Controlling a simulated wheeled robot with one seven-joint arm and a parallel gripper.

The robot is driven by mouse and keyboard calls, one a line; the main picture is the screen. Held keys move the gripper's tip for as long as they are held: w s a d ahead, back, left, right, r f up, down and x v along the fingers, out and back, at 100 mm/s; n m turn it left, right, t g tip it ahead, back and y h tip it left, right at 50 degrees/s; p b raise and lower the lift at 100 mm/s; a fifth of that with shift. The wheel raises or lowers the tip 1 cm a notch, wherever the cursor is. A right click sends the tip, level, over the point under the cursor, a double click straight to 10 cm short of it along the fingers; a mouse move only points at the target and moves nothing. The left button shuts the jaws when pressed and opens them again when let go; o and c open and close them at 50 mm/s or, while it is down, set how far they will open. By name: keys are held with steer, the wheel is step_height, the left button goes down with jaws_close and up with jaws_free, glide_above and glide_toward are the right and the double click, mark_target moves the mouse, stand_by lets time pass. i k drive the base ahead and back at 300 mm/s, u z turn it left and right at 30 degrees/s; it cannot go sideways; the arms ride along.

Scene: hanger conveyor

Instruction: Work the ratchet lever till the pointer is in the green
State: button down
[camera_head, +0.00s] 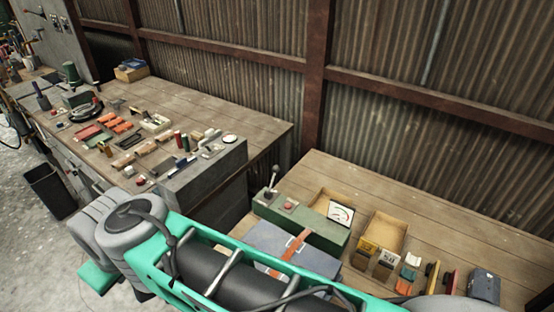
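A green box-shaped unit (318,229) stands on the right-hand workbench. A short lever (272,180) with a dark knob stands up at its left end. A red button (289,206) sits on the unit's top beside the lever. A white dial (341,214) with a dark pointer stands at the unit's right end. The dial is too small for me to tell where the pointer lies or to make out a green zone. My arm crosses the foreground in front of the unit. My gripper is not in view.
A grey-blue box (272,246) with an orange strap sits in front of the unit. An open wooden tray (386,233) and several small items lie to the right. The left bench (220,113) holds many tools. A gap separates the benches; a corrugated wall (420,150) stands behind.

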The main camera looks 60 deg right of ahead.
mark_target(268, 195)
steer(key=z, duration=1.5)
steer(key=k, duration=0.35)
steer(key=u, duration=0.6)
